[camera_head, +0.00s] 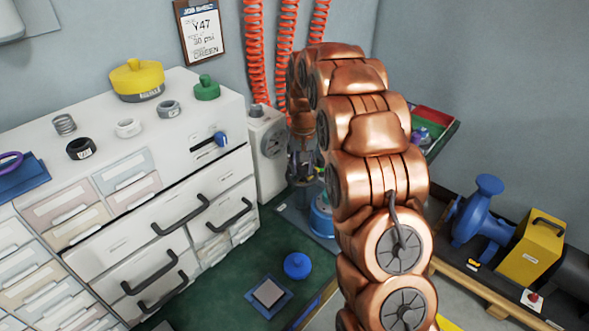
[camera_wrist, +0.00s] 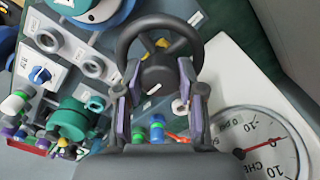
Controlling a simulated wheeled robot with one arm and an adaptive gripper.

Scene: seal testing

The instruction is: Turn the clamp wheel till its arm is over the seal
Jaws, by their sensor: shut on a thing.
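The clamp wheel (camera_wrist: 131,31) is a dark round handwheel with small yellow marks near its hub, at the top middle of the wrist view. My gripper (camera_wrist: 158,72) is shut on it, with a purple-padded finger on each side of the hub. In the head view my gripper (camera_head: 304,163) is mostly hidden behind my copper arm, and the wheel cannot be made out. A blue round body (camera_wrist: 98,10) with a pale part shows at the top left of the wrist view. I cannot tell the clamp's arm or the seal under it.
A white gauge (camera_wrist: 262,147) stands right of the wheel. A panel with a blue knob (camera_wrist: 40,74) and grey ring fittings lies left.

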